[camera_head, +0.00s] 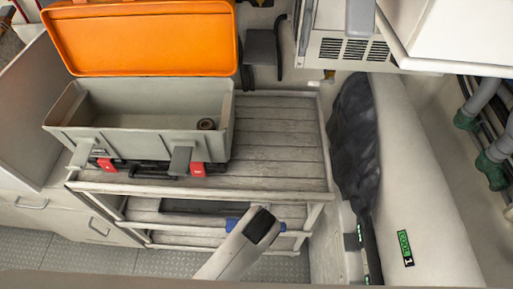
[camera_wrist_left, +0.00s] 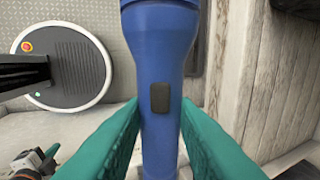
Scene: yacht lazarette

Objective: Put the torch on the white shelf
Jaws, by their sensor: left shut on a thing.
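The blue torch (camera_wrist_left: 158,70) stands lengthwise in the left wrist view, with a dark switch on its side. My left gripper (camera_wrist_left: 160,125) is shut on its narrower body, one teal finger on each side. In the head view the torch (camera_head: 232,224) shows as blue bits on both sides of my left gripper (camera_head: 262,226), which hides its middle. It appears in front of the lower levels of the white slatted shelf (camera_head: 280,140). What seems to be my right gripper (camera_wrist_left: 36,162) shows small at the lower left of the left wrist view; its jaws are unclear.
An open grey toolbox (camera_head: 140,130) with an orange lid (camera_head: 145,40) covers the left of the shelf top; a small roll (camera_head: 206,124) lies inside. The top's right part is bare. A dark bag-like bundle (camera_head: 355,135) and pale cylinder (camera_head: 425,190) stand right of the shelf.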

